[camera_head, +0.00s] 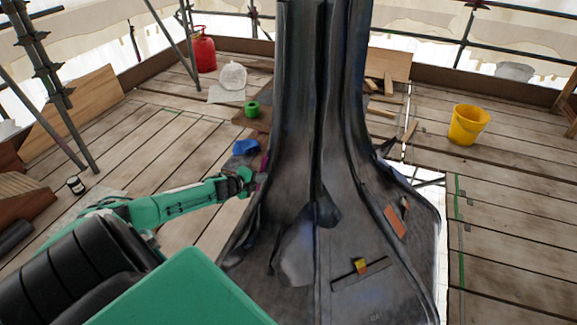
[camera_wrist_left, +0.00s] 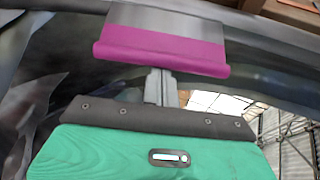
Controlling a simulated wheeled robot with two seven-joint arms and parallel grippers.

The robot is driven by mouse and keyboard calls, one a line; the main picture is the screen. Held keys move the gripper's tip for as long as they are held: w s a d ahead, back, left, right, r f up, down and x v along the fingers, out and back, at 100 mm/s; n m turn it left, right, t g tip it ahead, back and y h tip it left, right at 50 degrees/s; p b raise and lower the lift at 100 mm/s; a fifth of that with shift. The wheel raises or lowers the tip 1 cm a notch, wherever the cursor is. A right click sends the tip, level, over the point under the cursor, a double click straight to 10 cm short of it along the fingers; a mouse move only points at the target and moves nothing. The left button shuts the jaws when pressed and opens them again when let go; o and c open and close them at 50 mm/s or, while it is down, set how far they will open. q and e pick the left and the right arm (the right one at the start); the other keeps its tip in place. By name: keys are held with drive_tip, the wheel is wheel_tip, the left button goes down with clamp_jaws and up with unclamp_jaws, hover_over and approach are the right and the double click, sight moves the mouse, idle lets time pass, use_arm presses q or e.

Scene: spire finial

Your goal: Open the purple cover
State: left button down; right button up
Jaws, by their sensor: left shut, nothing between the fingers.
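The purple cover (camera_wrist_left: 160,50) is a magenta strip along the lower edge of a grey metal plate in the left wrist view. In the head view a bit of purple (camera_head: 264,162) shows on the left side of the dark spire, by my gripper. My left gripper (camera_head: 254,181) reaches in from the left, close against the spire's side. In the wrist view its fingers (camera_wrist_left: 160,80) are together just below the magenta strip; whether they touch it I cannot tell. The cover's underside is hidden. My right gripper is not in view.
The dark spire (camera_head: 290,120) fills the middle, with a flared base. An orange piece (camera_head: 395,222) and a small yellow-red block (camera_head: 360,266) lie on the flare. A yellow bucket (camera_head: 468,124) stands right, a red canister (camera_head: 203,52) back left.

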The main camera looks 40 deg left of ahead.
use_arm(q)
drive_tip(key=shift+s+a+r+m+h, duration=0.2)
drive_tip(key=shift+a+m+h, duration=0.1)
drive_tip(key=shift+a+h, duration=0.25)
drive_tip(key=shift+s+a, duration=0.3)
drive_tip(key=shift+a, duration=0.1)
drive_tip(key=shift+s+a+r+b, duration=0.15)
drive_tip(key=shift+a+b, duration=0.1)
drive_tip(key=shift+a, duration=0.4)
drive_tip(key=shift+s+a+r+b, duration=0.1)
drive_tip(key=shift+s+a+b, duration=0.1)
drive_tip(key=shift+a, duration=0.45)
drive_tip(key=shift+f, duration=0.1)
